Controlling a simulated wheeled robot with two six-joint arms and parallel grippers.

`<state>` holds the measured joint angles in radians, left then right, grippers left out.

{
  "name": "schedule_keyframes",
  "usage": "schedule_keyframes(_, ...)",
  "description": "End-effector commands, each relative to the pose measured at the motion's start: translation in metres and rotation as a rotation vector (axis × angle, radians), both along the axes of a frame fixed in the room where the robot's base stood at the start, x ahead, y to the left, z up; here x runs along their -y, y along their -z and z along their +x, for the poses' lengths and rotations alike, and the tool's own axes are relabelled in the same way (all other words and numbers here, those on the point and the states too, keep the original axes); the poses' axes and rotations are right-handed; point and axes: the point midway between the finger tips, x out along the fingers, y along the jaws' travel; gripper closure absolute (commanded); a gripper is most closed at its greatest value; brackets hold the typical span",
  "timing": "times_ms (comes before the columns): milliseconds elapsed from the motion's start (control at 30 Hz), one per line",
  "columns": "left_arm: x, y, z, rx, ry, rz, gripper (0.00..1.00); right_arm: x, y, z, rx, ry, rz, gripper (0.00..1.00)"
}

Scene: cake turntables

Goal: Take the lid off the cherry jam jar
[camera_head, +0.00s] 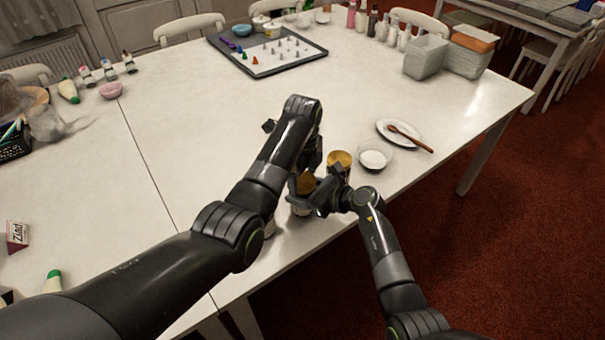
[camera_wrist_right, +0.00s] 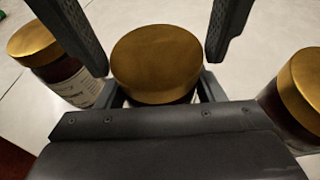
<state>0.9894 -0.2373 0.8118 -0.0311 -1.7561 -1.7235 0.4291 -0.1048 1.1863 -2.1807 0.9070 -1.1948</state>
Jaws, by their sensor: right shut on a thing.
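A jar with a gold lid (camera_wrist_right: 157,62) stands in the middle of the right wrist view, its body mostly hidden; I cannot read its label. The same jar (camera_head: 304,186) shows partly between my arms in the head view. My right gripper (camera_wrist_right: 155,98) is shut on this jar's body, below the lid. My left gripper (camera_head: 310,170) hangs above the jar, partly hidden. In the right wrist view its two fingers are spread on either side of the lid, with gaps to it. Which flavour the jar holds does not show.
Another gold-lidded jar (camera_head: 340,160) stands close behind, and a further jar (camera_head: 270,226) is mostly hidden by my left arm. A white bowl (camera_head: 375,157) and a plate with a wooden spoon (camera_head: 408,137) lie to the right. The table's front edge is close.

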Motion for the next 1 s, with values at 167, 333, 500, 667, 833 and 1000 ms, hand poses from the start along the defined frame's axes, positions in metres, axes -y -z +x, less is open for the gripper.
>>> schedule_keyframes(167, 0.0001, -0.0001, -0.0001, 0.000, 0.000, 0.000, 0.52, 0.0006, 0.0007, 0.0000, -0.001, 0.001, -0.002, 1.00)
schedule_keyframes(333, 0.0001, -0.0002, -0.0001, 0.000, -0.001, 0.000, 0.67, 0.0006, 0.0007, 0.0000, -0.001, 0.001, -0.002, 1.00)
schedule_keyframes(500, 0.0001, -0.0003, -0.0001, 0.000, -0.094, 0.000, 0.67, 0.0006, 0.0008, -0.0001, -0.001, 0.001, -0.002, 1.00)
schedule_keyframes(667, 0.0001, -0.0005, -0.0001, 0.000, -0.336, 0.000, 0.67, 0.0007, 0.0007, -0.0001, -0.001, 0.001, -0.002, 1.00)
schedule_keyframes(833, 0.0001, -0.0007, -0.0001, 0.000, -0.607, 0.000, 0.67, 0.0007, 0.0007, -0.0001, -0.001, 0.001, -0.002, 1.00)
schedule_keyframes(1000, 0.0002, -0.0009, -0.0001, 0.000, -0.798, 0.000, 0.67, 0.0007, 0.0008, -0.0001, -0.001, 0.001, -0.002, 1.00)
